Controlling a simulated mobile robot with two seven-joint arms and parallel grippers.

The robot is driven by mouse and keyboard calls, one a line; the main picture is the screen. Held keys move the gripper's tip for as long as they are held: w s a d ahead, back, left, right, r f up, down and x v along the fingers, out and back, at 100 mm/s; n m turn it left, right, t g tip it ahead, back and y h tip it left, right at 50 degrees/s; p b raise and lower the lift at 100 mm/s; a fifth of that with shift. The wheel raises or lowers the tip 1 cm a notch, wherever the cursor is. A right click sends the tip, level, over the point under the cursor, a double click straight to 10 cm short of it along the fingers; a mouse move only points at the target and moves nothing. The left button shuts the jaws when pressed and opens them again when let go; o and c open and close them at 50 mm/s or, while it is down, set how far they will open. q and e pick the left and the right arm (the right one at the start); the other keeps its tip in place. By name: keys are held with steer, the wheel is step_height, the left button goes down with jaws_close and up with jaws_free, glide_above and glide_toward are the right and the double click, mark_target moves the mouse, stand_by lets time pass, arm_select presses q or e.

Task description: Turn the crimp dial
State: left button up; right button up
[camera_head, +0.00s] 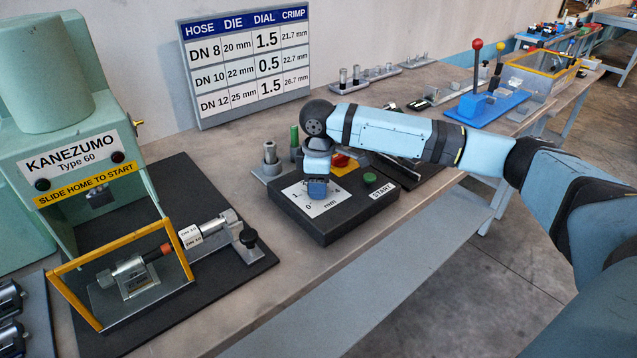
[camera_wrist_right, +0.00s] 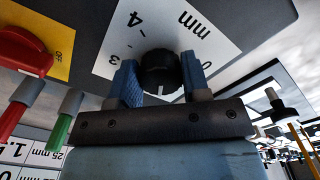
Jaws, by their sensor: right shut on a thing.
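The crimp dial (camera_wrist_right: 160,66) is a round black knob on a white scale plate (camera_wrist_right: 105,62) in the right wrist view. A white line on the knob points toward the bottom of that view; the scale mark there is hidden by my gripper. My right gripper (camera_wrist_right: 161,82) is shut on the dial, one blue finger on each side. In the head view my right gripper (camera_head: 317,187) points down onto the white plate of the dark control box (camera_head: 355,222) and hides the knob. My left gripper is not in view.
A green START button (camera_head: 370,179) and a red switch on a yellow plate (camera_wrist_right: 30,50) share the box. The settings chart (camera_head: 248,65) stands behind. The KANEZUMO press (camera_head: 75,140) with its yellow-framed guard (camera_head: 120,252) stands left. My right arm spans the bench's right side.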

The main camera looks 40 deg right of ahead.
steer(key=shift+r+n+p, duration=0.4)
steer(key=shift+n+p, duration=0.2)
steer(key=shift+p, duration=1.05)
steer(key=n+p, duration=0.3)
steer(key=p, duration=0.2)
steer(key=n+p, duration=0.4)
steer(key=p, duration=0.2)
steer(key=shift+w+f+n, duration=0.15)
steer(key=shift+w+n, duration=0.05)
steer(key=shift+n, duration=0.1)
steer(key=shift+f+n+p, duration=0.1)
steer(key=shift+n+p, duration=0.6)
steer(key=shift+n, duration=0.6)
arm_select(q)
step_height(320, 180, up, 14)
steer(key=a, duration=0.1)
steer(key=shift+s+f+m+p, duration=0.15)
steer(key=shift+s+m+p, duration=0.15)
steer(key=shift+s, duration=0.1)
arm_select(e)
steer(key=shift+f, duration=0.1)
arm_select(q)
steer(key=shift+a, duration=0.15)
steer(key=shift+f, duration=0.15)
arm_select(e)
steer(key=shift+n, duration=0.3)
